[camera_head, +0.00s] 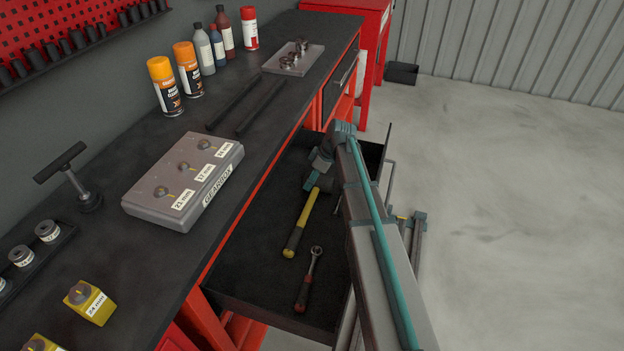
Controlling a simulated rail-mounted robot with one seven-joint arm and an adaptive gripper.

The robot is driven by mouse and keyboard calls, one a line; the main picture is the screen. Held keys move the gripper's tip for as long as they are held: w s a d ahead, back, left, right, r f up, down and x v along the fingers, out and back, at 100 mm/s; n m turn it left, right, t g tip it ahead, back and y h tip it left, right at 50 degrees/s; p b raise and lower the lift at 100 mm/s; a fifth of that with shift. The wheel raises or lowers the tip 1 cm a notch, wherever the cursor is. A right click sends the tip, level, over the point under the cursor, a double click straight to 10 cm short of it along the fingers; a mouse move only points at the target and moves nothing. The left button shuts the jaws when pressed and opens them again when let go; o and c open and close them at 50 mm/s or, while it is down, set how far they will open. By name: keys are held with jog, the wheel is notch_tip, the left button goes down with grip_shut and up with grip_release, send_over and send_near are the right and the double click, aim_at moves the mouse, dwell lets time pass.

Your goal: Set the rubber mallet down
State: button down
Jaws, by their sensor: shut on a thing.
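The rubber mallet has a yellow and black handle (301,222). It is in the open black drawer (254,281), its handle slanting down toward the front left. Its dark head end lies at the top, right by my gripper (322,172), and is hard to tell apart from it. My gripper is shut on the mallet at that end, low over the drawer. My arm hides part of the drawer's right side. I cannot tell whether the mallet touches the drawer floor.
A ratchet (309,279) with a red and black handle lies in the drawer near its front. The workbench (150,240) above holds a grey gearbox block (184,184), spray cans (188,69), bottles and two dark bars. Open floor (520,200) lies to the right.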

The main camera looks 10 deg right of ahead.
jog(key=shift+c, duration=1.7)
grip_release()
jog(key=v, duration=1.2)
jog(key=shift+s+r, duration=0.1)
